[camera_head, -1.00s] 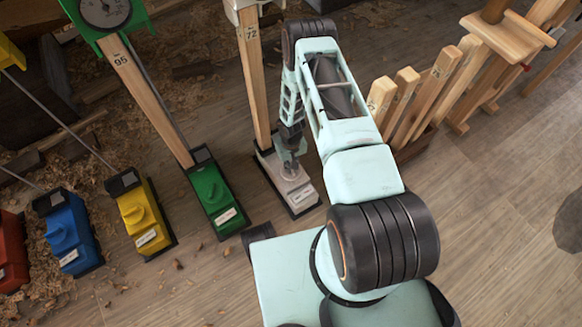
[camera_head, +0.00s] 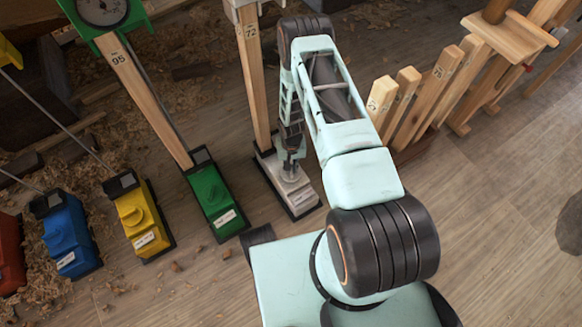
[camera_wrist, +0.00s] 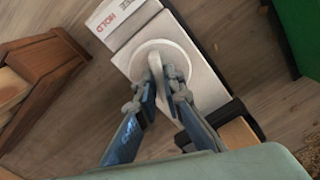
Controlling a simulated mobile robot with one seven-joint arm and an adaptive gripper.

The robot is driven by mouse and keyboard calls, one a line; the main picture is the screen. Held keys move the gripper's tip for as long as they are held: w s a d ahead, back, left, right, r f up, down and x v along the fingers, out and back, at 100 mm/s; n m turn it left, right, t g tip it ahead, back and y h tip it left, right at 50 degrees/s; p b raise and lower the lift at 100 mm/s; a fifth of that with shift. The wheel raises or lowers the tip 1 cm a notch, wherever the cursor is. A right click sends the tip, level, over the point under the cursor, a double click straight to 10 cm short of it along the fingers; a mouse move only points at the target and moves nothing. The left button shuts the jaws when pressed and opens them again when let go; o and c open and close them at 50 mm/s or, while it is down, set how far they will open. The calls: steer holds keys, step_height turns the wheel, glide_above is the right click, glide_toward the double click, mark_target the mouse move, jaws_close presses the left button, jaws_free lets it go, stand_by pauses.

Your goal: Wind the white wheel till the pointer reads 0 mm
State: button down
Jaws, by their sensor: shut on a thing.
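The white wheel (camera_wrist: 178,62) is a round disc with a raised grip bar on top of a white base block (camera_wrist: 206,92). In the head view the white block (camera_head: 303,199) stands on the floor at the foot of a wooden post marked 72 (camera_head: 254,90). My gripper (camera_wrist: 160,84) reaches down over the wheel, its two blue-grey fingers shut on the raised bar. In the head view my gripper (camera_head: 291,170) sits above the wheel and partly covers it. The white wheel's dial and pointer are not visible; only the lower edge of a white housing shows at the top.
Similar units with green (camera_head: 215,200), yellow (camera_head: 143,222) and blue (camera_head: 68,238) bases stand to the left. A green-framed dial (camera_head: 103,12) tops the post marked 95. Upright wooden boards (camera_head: 410,108) stand close to my arm's right.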

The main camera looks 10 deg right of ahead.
steer(key=c, duration=2)
jaws_free()
steer(key=shift+c, duration=0.2)
step_height(320, 180, up, 12)
steer(key=shift+o, duration=0.5)
